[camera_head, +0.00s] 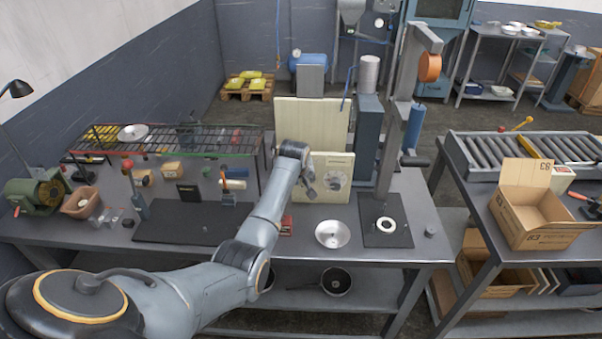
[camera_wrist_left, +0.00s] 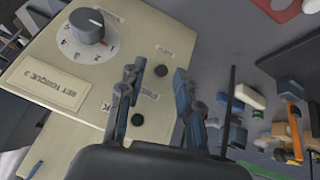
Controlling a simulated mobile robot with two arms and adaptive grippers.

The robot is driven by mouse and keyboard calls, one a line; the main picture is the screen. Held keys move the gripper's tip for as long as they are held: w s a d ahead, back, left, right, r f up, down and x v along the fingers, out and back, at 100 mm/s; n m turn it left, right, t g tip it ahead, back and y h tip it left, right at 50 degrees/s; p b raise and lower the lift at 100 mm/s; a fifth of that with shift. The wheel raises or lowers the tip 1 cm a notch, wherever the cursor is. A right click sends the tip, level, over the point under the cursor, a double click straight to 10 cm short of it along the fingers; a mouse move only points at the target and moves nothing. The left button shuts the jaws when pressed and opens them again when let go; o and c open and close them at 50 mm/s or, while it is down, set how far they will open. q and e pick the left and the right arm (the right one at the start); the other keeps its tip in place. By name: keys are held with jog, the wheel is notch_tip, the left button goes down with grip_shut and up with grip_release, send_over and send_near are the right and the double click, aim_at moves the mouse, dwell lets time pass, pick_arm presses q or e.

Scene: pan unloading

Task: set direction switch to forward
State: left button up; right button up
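The cream control panel (camera_head: 342,162) stands upright at the back of the bench and fills the left part of the left wrist view (camera_wrist_left: 75,68). I cannot make out the direction switch; my fingers cover part of the panel. My left gripper (camera_head: 310,184) is at the panel's left side, its fingers apart and empty in the left wrist view (camera_wrist_left: 157,88). My right gripper is not in view.
A wire rack (camera_head: 190,141) and small tools are at left. A cardboard box (camera_head: 540,215) and roller conveyor (camera_head: 520,150) are at right.

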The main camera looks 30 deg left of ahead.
pick_arm(q)
jog(key=v, duration=1.1)
